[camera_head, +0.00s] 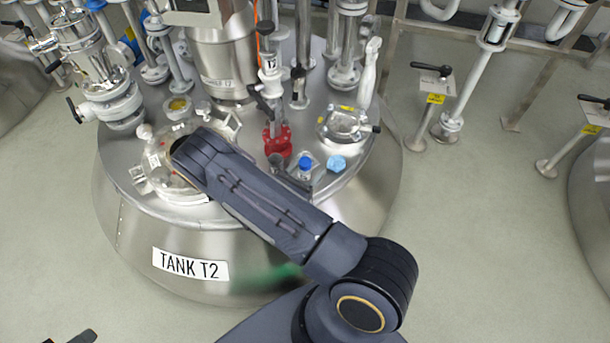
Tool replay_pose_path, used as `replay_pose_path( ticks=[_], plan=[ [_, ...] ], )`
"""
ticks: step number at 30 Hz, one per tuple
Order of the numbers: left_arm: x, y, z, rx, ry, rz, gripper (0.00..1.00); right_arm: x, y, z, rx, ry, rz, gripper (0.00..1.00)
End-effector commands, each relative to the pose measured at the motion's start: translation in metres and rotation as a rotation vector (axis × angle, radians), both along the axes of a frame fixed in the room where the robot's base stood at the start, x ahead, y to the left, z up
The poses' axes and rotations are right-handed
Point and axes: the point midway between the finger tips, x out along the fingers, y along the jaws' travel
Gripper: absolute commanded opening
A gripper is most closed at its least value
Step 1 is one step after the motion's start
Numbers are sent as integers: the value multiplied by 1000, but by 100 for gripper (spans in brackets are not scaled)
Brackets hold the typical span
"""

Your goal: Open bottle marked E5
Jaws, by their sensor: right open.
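A small bottle with a bright blue cap (305,162) stands on top of the tank T2 (120,200); I cannot read any mark on it. A light blue piece (336,163) lies just right of it. My right arm crosses the tank from the lower right toward the upper left. Dark parts that look like my right gripper (298,178) show beside the forearm, close around the lower part of the bottle. The gripper is open; I cannot tell whether it touches the bottle. The forearm hides part of the tank top.
A red valve (277,140) stands just behind the bottle. A round clamped hatch (346,124) is to its upper right, and a larger port (172,165) lies left of my forearm. Pipes rise at the back. Floor on the right is open around a valve post (430,105).

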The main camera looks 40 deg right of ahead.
Motion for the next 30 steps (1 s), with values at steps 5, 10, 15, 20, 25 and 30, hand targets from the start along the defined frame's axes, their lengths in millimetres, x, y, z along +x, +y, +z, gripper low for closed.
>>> replay_pose_path(
  ticks=[5, 10, 15, 20, 25, 30],
  plan=[
    [0, 0, -1, 0, 0, 0, 36, 2, -4, 0, 0, 0, 2, 61],
    [0, 0, 0, 0, 0, 0, 36, 2, -4, 0, 0, 0, 2, 54],
    [0, 0, 0, 0, 0, 0, 36, 2, -4, 0, 0, 1, 1, 32],
    [0, 0, 0, 0, 0, 0, 36, 1, -4, 0, 0, 1, 1, 13],
    [0, 0, 0, 0, 0, 0, 36, 1, -4, 0, 0, 1, 1, 13],
    [0, 0, 3, 0, 0, 0, 36, 2, -4, 7, -1, 0, 1, 13]
  ],
)
